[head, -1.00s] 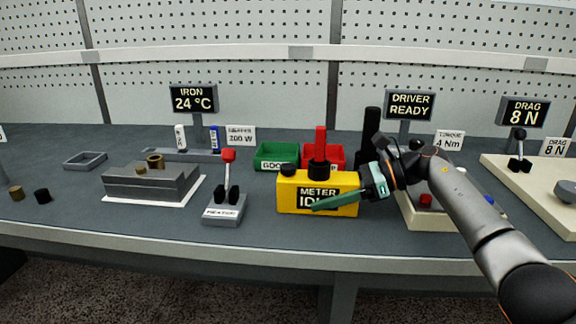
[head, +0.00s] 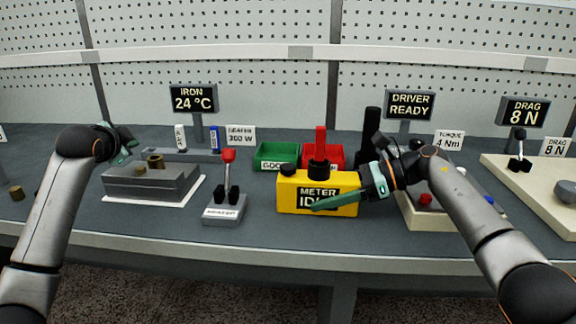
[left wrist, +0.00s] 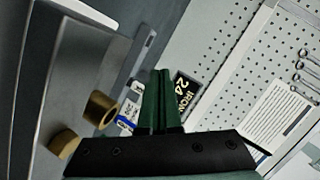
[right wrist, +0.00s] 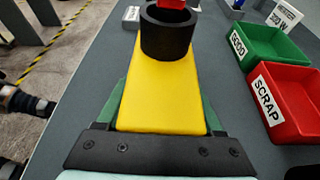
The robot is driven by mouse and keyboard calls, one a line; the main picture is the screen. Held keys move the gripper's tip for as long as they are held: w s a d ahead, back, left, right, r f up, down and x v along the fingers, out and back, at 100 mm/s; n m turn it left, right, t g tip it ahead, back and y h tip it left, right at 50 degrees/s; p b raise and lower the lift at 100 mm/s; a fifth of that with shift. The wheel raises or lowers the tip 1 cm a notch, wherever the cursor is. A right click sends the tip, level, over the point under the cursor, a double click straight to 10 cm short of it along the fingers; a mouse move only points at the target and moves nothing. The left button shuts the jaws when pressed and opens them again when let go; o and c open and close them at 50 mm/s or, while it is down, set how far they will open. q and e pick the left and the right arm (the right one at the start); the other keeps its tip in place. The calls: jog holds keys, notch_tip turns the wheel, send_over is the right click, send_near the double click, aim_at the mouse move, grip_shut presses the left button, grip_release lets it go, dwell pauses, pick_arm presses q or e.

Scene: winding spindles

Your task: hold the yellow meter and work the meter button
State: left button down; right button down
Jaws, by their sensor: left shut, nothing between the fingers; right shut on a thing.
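The yellow meter (head: 286,197) stands upright on the bench in the head view, its display reading METER and a partly covered word starting "ID". A small black cap (head: 288,169), perhaps the meter button, is on its top left. A black collar (head: 319,170) with a red upright part (head: 320,142) is on top too. My right gripper (head: 322,205) is shut on the meter from the right, a finger across its front. The yellow body (right wrist: 160,85) lies between its fingers in the right wrist view. My left gripper (head: 127,156) is shut and empty; its fingers (left wrist: 157,100) touch in the left wrist view.
A grey block (head: 150,185) with brass rings is under my left gripper. A red-knobbed lever (head: 228,156) on a grey base stands between it and the meter. Green (head: 277,153) and red (head: 337,157) bins are behind the meter. Bench in front is clear.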

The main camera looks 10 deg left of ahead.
pick_arm(q)
jog(key=d, duration=0.3)
jog(key=w+d+r+h, duration=0.1)
jog(key=d, duration=0.2)
jog(key=d+r+h, duration=0.1)
jog(key=d, duration=0.1)
jog(key=shift+w+d+r+m+g, duration=0.2)
jog(key=shift+d+r+m+g, duration=0.1)
jog(key=shift+d+m, duration=0.1)
jog(key=s+d+r+m+g+h, duration=0.1)
jog(key=d+r+h, duration=0.25)
jog(key=d, duration=0.85)
notch_tip(320, 180, up, 6)
jog(key=m+g+h, duration=0.2)
jog(key=m+g, duration=0.1)
jog(key=g, duration=0.1)
send_over(284, 168)
jog(key=shift+f, duration=4.4)
jog(key=shift+f, duration=0.4)
